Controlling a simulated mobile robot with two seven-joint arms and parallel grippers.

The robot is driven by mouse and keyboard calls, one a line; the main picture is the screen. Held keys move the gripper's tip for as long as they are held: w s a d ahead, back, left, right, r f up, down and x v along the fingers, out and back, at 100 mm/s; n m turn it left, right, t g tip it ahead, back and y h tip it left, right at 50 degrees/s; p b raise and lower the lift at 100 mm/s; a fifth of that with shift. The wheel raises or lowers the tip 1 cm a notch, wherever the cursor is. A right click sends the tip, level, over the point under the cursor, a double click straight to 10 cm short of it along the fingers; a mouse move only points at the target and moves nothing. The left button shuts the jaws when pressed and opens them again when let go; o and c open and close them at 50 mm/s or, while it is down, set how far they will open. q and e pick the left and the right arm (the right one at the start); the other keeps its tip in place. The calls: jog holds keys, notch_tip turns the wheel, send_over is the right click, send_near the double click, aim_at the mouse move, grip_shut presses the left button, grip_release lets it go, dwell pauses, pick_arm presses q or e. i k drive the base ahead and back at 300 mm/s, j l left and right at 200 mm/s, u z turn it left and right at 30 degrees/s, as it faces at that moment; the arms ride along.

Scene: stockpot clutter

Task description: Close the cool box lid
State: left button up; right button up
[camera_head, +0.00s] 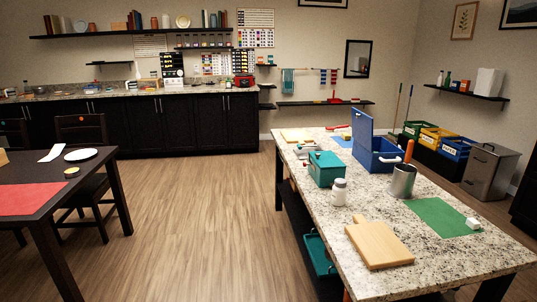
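A blue box (377,158), which looks like the cool box, stands on the granite-topped island (322,215) to the right. Its blue lid (362,124) is open and stands upright at the box's left rear. The box's inside is mostly hidden from here. A steel pot (403,182) stands close in front of the box, with an orange-handled item (408,151) sticking up from it. Neither of my grippers is in view.
A teal box (324,169), a white bottle (339,192), a wooden board (379,244) and a green mat (438,217) are also on the island. A dark table (105,167) stands at left. Open wooden floor lies between table and island.

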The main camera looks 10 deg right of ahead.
aim_at(361, 123)
jog(key=i+z, duration=0.85)
jog(key=z, duration=0.15)
jog(key=i+j+z, duration=0.1)
jog(key=z, duration=0.3)
jog(key=j+z, duration=0.1)
jog(key=z, duration=0.25)
jog(key=i+j+z, duration=0.1)
jog(key=z, duration=0.3)
jog(key=i+j+z, duration=0.15)
jog(key=j+z, duration=0.2)
jog(key=j, duration=0.7)
jog(key=j+z, duration=0.35)
jog(key=j, duration=0.75)
